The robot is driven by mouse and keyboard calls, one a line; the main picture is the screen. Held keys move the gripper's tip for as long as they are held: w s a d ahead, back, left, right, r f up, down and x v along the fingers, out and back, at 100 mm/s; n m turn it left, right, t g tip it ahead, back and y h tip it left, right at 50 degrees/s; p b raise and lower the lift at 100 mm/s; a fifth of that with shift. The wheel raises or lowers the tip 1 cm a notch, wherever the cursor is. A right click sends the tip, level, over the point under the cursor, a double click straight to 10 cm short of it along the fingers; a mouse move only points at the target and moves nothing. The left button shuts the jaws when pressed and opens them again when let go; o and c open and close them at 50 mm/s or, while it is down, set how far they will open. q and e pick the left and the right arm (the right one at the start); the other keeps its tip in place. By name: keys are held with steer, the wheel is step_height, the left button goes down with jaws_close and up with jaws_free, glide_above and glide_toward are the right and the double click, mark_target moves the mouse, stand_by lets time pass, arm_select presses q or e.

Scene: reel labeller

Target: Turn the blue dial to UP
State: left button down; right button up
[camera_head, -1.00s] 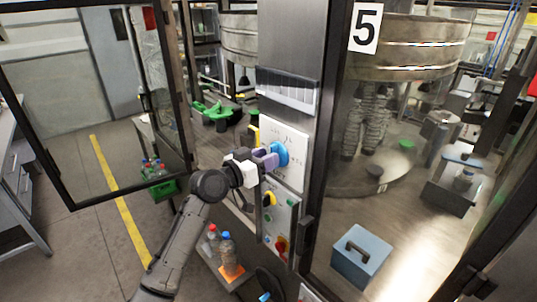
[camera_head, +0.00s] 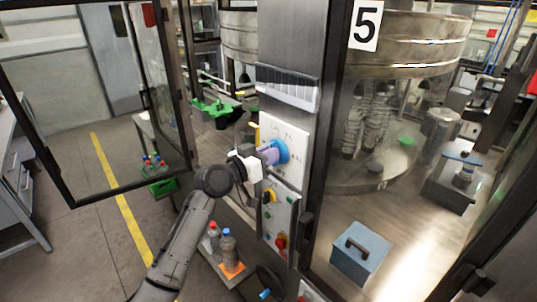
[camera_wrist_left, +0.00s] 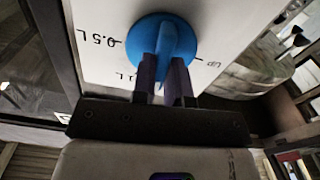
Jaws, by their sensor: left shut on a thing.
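The blue dial (camera_head: 282,151) is on a white plate (camera_head: 298,140) on the machine's steel post. In the left wrist view the dial (camera_wrist_left: 178,30) has a raised grip bar, with marks "0.5 L" at left, "1 L" at lower left and "UP" at right. My left gripper (camera_head: 270,154) reaches the dial from the left. Its two purple fingers (camera_wrist_left: 164,80) are shut on the grip bar, one on either side. The bar stands nearly upright in the wrist view, not in line with UP. The fingers hide its lower end. My right gripper is not in view.
Below the dial is a control panel (camera_head: 281,220) with a yellow switch and a red knob. An open framed door (camera_head: 75,195) stands at left. Bottles (camera_head: 228,246) stand low beside the post. A blue box (camera_head: 360,254) sits behind the glass at right.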

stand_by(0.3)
arm_select(q)
steer(key=shift+w+a+f+n+p, duration=0.1)
steer(key=shift+n+p, duration=1.3)
steer(key=shift+n, duration=1.3)
steer(key=shift+w+a+f+n+p, duration=0.1)
steer(key=shift+n+p, duration=1.25)
steer(key=shift+n, duration=1.35)
steer(key=shift+f+n+p, duration=0.1)
steer(key=shift+n+p, duration=1.3)
steer(key=shift+n, duration=1.3)
steer(key=c, duration=1.1)
jaws_free()
steer(key=shift+c, duration=0.2)
steer(key=shift+s+a, duration=0.1)
